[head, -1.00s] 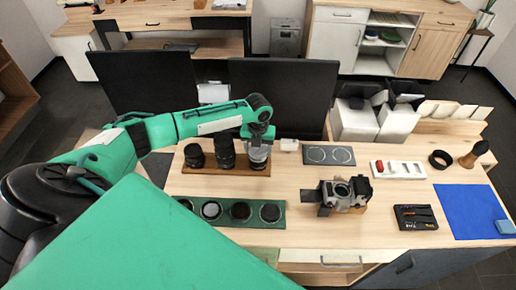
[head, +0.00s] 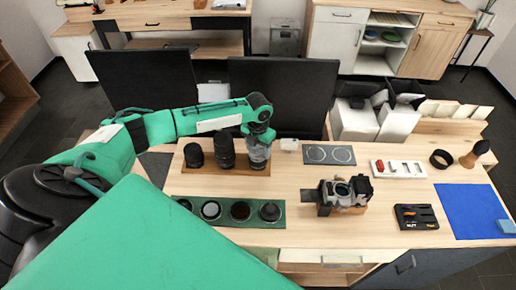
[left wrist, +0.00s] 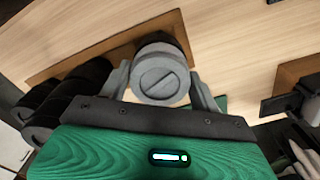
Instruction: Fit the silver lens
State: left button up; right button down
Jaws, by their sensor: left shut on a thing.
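The silver lens (head: 258,153) is at the right end of the wooden lens rack (head: 225,171), upright beside two black lenses (head: 194,155) (head: 225,150). My left gripper (head: 260,140) is above it, shut on it. In the left wrist view the round slotted end of the silver lens (left wrist: 160,76) sits between the two fingers (left wrist: 160,88). I cannot tell whether its base is clear of the rack. The camera body (head: 343,191) stands on a wooden block to the right, its round mount showing. My right gripper is not in view.
A green tray (head: 226,222) with several round dark pieces lies in front of the rack. A grey mat with two circles (head: 329,154), a white tray (head: 398,169), a black ring (head: 441,159) and a blue cloth (head: 475,210) lie to the right. Dark monitors (head: 282,95) stand behind.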

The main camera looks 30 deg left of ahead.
pick_arm(q)
jog(key=shift+s+f, duration=0.2)
dwell(0.3)
jog(key=shift+m, duration=1.5)
jog(key=shift+f+m, duration=0.1)
jog(key=shift+m, duration=0.2)
jog(key=o, duration=1.2)
jog(key=shift+w, duration=0.2)
jog(key=shift+o, duration=1.2)
jog(key=shift+r, duration=0.2)
